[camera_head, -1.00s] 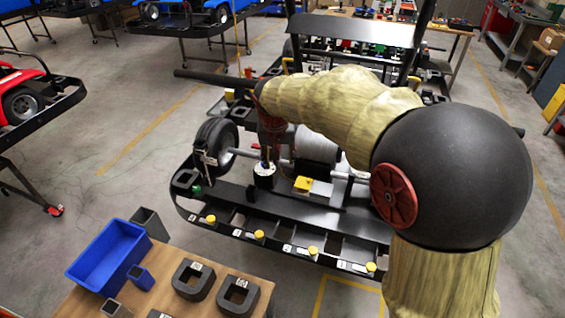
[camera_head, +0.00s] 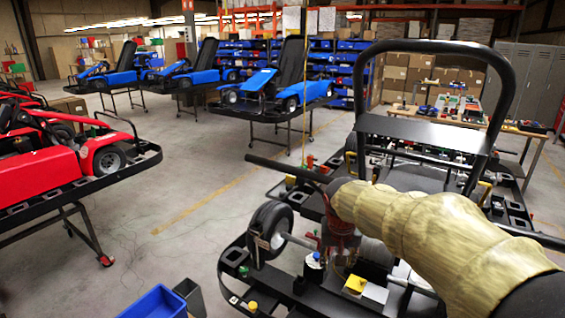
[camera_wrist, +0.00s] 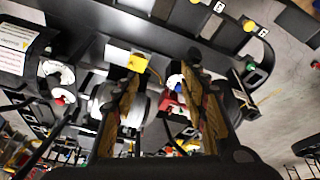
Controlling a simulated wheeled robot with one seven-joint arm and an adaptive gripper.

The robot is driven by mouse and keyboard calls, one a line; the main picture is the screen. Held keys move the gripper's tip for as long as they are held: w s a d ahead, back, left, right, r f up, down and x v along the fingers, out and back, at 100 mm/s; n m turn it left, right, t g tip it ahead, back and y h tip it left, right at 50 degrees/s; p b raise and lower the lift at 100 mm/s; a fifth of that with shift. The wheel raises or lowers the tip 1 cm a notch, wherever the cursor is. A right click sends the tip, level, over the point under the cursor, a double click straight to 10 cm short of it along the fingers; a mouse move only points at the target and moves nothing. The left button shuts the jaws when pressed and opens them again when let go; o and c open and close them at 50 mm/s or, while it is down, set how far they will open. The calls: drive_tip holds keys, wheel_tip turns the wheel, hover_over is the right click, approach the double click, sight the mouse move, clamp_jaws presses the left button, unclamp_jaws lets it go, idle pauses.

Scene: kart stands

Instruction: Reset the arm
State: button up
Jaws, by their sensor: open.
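My arm reaches in from the right of the head view, over the rear of a black kart frame (camera_head: 262,296). My gripper is mostly hidden behind the arm there. In the wrist view my gripper (camera_wrist: 160,80) is open, its two wood-coloured fingers apart with nothing held between them. A white round part with a blue top (camera_wrist: 174,82) shows beyond the fingers, and a yellow block (camera_wrist: 126,57) is near the left finger.
A kart wheel (camera_head: 270,232) and a black roll bar (camera_head: 433,48) are close to the arm. A blue bin (camera_head: 155,303) is at the bottom. A red kart (camera_head: 40,165) stands left, blue karts (camera_head: 275,88) behind. The floor between is free.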

drive_tip(key=s+f+n+t+y+b, duration=0.1)
drive_tip(key=s+b, duration=0.4)
drive_tip(key=s, duration=2.4)
drive_tip(key=shift+f+n+t+b, duration=0.35)
drive_tip(key=shift+f+n+t, duration=0.15)
drive_tip(key=shift+f+n, duration=0.1)
